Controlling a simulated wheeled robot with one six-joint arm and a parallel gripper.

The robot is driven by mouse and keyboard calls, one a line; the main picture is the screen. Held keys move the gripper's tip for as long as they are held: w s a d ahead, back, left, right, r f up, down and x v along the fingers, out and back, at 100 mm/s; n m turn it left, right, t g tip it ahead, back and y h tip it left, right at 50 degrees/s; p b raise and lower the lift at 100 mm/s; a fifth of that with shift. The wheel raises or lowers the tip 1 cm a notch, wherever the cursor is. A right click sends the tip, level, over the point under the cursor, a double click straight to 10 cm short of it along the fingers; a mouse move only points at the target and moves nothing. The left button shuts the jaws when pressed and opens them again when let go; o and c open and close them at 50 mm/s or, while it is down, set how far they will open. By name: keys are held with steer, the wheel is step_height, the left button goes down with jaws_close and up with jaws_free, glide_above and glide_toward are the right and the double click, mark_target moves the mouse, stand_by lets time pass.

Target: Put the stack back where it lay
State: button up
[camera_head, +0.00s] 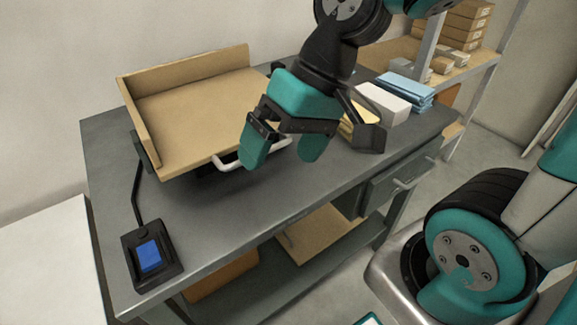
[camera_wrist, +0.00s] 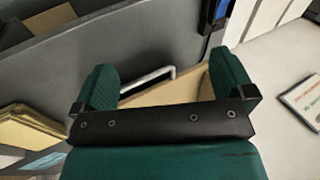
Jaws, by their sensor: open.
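Three stacks of paper lie at the right end of the grey bench: a yellow stack (camera_head: 358,121) partly hidden behind my gripper, a white stack (camera_head: 383,103), and a light blue stack (camera_head: 405,90). I cannot tell which one the task means. A yellow stack also shows at the left edge of the wrist view (camera_wrist: 30,127). My gripper (camera_head: 283,153) is open and empty over the front right of the tan tray (camera_head: 195,110). The tray's white handle (camera_head: 232,163) is near the fingers. In the wrist view the handle (camera_wrist: 150,80) shows between the fingers. The tray holds nothing that I see.
The grey bench (camera_head: 215,210) is clear at its front. A black control box (camera_head: 150,257) with a blue screen sits at its front left. A shelf with brown boxes (camera_head: 462,25) stands behind right. A white surface with a small booklet (camera_wrist: 303,103) shows in the wrist view.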

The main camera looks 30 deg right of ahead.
steer(key=s+n, duration=0.1)
steer(key=n, duration=0.1)
steer(key=s+a+n, duration=0.1)
steer(key=s, duration=0.1)
steer(key=s+a+r+n+h, duration=0.1)
steer(key=s+n, duration=0.1)
steer(key=shift+a+n+g, duration=0.2)
steer(key=shift+n+g, duration=0.1)
steer(key=shift+r, duration=0.1)
step_height(320, 180, up, 12)
steer(key=p, duration=1.1)
steer(key=shift+f+p, duration=0.25)
steer(key=shift+p, duration=0.1)
